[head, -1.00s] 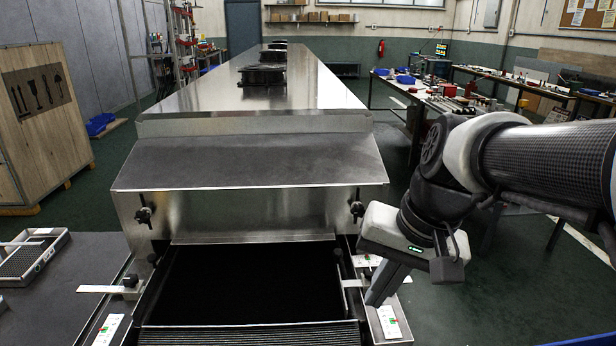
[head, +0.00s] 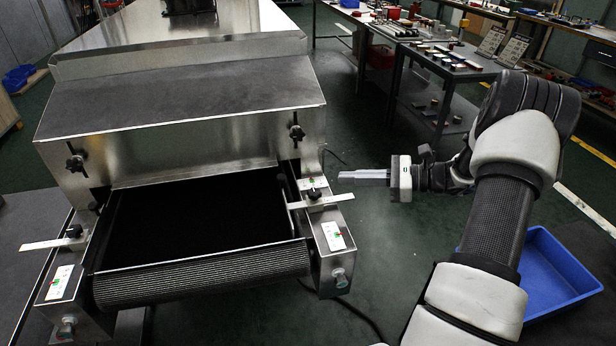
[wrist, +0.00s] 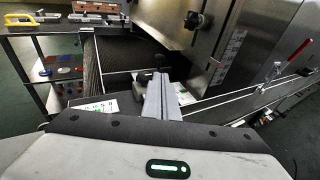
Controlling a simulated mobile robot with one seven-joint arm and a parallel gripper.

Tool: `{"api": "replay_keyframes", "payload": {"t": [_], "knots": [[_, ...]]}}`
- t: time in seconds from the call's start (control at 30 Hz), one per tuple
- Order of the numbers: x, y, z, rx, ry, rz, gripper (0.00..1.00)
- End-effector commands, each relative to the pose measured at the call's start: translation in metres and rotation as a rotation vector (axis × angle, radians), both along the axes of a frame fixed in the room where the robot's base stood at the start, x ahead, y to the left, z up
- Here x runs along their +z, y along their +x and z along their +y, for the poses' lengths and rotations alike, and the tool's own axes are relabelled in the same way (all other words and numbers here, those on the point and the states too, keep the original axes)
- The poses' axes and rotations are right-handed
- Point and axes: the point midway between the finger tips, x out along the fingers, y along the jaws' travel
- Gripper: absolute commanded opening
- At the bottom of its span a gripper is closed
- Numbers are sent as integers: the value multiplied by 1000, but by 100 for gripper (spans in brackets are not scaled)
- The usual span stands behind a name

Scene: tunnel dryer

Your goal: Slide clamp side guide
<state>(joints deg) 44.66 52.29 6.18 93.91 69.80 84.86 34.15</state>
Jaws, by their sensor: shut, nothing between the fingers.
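The right side guide shows in the head view as a pale bar (head: 320,201) crossing the right rail of the dryer infeed, with a black clamp knob (head: 314,194) on top. A matching left guide bar (head: 48,244) with its black knob (head: 74,231) sits on the left rail. My gripper (head: 341,176) is shut and empty, pointing left, just right of the right clamp in the picture and apart from it. In the wrist view my closed fingers (wrist: 158,80) partly hide a dark knob-like part (wrist: 145,77) on the rail.
The black infeed belt (head: 195,220) runs under the steel hood (head: 185,110). Black knobs (head: 297,132) stick out of the hood front. A blue bin (head: 555,275) lies on the floor at right. A tool table (head: 445,62) stands behind.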

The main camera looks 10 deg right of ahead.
Motion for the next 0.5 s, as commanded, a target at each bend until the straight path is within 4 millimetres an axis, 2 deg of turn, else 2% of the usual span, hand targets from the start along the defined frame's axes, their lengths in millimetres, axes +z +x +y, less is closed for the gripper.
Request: {"api": "replay_keyframes", "payload": {"t": [0.17,0.5], "knots": [[-5,9,18,2,5,0,0],[-19,40,81,5,2,0,0]]}}
